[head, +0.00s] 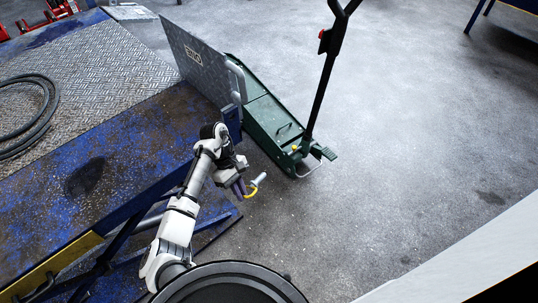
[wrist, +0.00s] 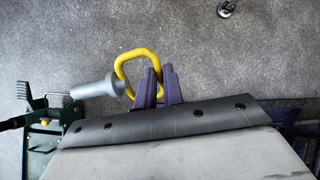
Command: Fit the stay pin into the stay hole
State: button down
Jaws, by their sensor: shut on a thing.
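The stay pin is a grey, stepped cylinder with a yellow ring handle. In the wrist view the grey pin body (wrist: 98,87) points left and the yellow ring (wrist: 128,57) passes between the purple fingers of my gripper (wrist: 159,85). In the head view my gripper (head: 240,188) holds the stay pin (head: 259,180) above the floor, with the grey end up and to the right. The green trolley jack (head: 265,115) stands beyond it, apart from the pin. Its near end also shows at the left of the wrist view (wrist: 40,135). I cannot make out the stay hole.
A blue ramp platform (head: 110,150) with a hose (head: 30,115) fills the left. A metal plate (head: 195,60) stands upright beside the jack. The jack's black handle (head: 325,85) rises up and right. The grey floor (head: 420,140) to the right is clear.

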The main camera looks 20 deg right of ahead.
jog(key=d+n+h, duration=0.1)
jog(key=h, duration=0.1)
jog(key=d+r+n+h, duration=0.1)
jog(key=d+n+h, duration=0.1)
jog(key=s+d+r+n+h+b, duration=0.1)
jog(key=n+h, duration=0.1)
jog(key=shift+d, duration=0.3)
notch_tip(320, 180, up, 3)
jog(key=d+n+t+h, duration=0.2)
jog(key=d+n+h, duration=0.1)
jog(key=n+h, duration=0.15)
notch_tip(320, 180, up, 10)
jog(key=f+n+t+h+b, duration=0.1)
jog(key=n+t+h+b, duration=0.1)
jog(key=n+t+h, duration=0.55)
send_over(255, 190)
jog(key=f+x, duration=0.1)
jog(key=x, duration=0.4)
jog(key=m, duration=0.1)
jog(key=m+y, duration=0.1)
jog(key=t+y, duration=0.1)
jog(key=shift+d+r+m, duration=0.25)
jog(key=shift+r+m, duration=0.15)
jog(key=shift+n+t+b, duration=0.3)
jog(key=shift+t+b, duration=0.05)
